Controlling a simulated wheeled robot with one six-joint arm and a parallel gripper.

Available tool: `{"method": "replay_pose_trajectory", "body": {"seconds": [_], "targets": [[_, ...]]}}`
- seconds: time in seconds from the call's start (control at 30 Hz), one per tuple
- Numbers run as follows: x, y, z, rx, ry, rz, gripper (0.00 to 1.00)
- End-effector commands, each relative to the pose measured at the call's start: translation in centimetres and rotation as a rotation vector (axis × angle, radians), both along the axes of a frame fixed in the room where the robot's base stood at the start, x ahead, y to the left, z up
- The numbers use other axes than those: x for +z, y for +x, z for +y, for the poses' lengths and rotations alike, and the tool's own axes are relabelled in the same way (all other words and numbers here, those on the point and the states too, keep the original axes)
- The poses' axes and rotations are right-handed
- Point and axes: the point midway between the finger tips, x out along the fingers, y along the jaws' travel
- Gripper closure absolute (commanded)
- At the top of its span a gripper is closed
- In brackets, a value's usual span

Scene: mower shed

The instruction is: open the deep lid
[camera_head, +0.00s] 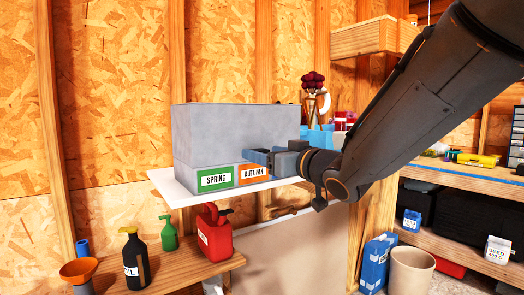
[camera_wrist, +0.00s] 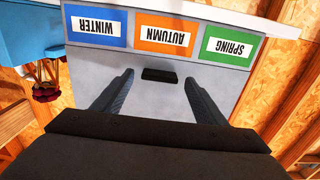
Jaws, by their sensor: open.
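A grey box (camera_head: 205,165) sits on a white shelf, with a deep grey lid (camera_head: 235,127) as its upper part; the lid looks shut. Along the box's lower front are a green SPRING label (camera_head: 215,179), an orange AUTUMN label (camera_head: 254,172) and a blue WINTER label (camera_wrist: 95,26). A small black handle (camera_wrist: 160,75) is on the grey front by the AUTUMN label. My gripper (camera_head: 258,157) is at the box's front, open. In the upside-down wrist view its fingers (camera_wrist: 158,78) stand either side of the handle; contact cannot be told. My arm hides the box's right side.
The white shelf (camera_head: 172,194) juts past the box's front. Below it, a wooden bench (camera_head: 190,268) holds a red can (camera_head: 214,235), a black bottle (camera_head: 134,262) and a green bottle (camera_head: 168,234). A blue object and a dark red plant (camera_head: 313,82) stand right of the box.

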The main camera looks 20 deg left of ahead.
Motion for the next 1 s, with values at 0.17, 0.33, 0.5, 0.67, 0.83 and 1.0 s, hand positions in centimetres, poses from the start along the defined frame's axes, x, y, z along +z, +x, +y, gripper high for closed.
{"method": "replay_pose_trajectory", "body": {"seconds": [0.17,0.33,0.5,0.67,0.83,1.0], "targets": [[0.0,0.93,1.11,-0.001,-0.001,0.001,0.34],[0.01,1.16,1.3,-0.002,0.0,0.0,0.34],[-0.01,1.15,1.28,-0.002,0.0,0.0,0.36],[-0.02,1.14,1.28,-0.002,-0.001,0.001,0.63],[-0.03,1.14,1.28,-0.002,-0.001,0.001,0.92],[0.22,1.14,1.29,-0.002,-0.001,0.001,0.94]]}}
